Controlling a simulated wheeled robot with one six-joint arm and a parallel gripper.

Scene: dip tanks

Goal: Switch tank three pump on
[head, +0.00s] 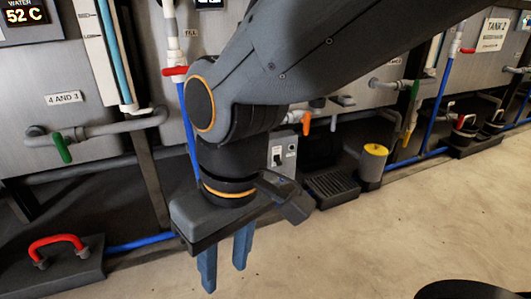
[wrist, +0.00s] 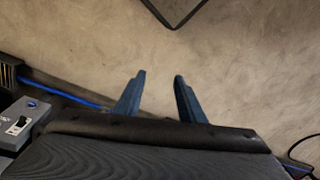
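A grey switch box (head: 283,155) is on the tank stand just behind my arm in the head view, partly hidden by it. It bears a pale switch plate with a dark toggle (head: 277,157) and a small round part to its right. The box also shows at the left edge of the wrist view (wrist: 14,128), with the toggle (wrist: 20,121) and a blue round part. I cannot tell the toggle's position or read a tank number on it. My gripper (head: 224,272) points down, to the left and front of the box, apart from it. Its blue fingers (wrist: 160,77) are open and empty.
A yellow-topped cylinder (head: 372,163) and a black grille (head: 332,187) stand right of the box. An orange valve handle (head: 306,123) is above it. A green valve handle (head: 61,147) and red-handled block (head: 70,270) are at left. Bare floor (head: 400,225) lies in front.

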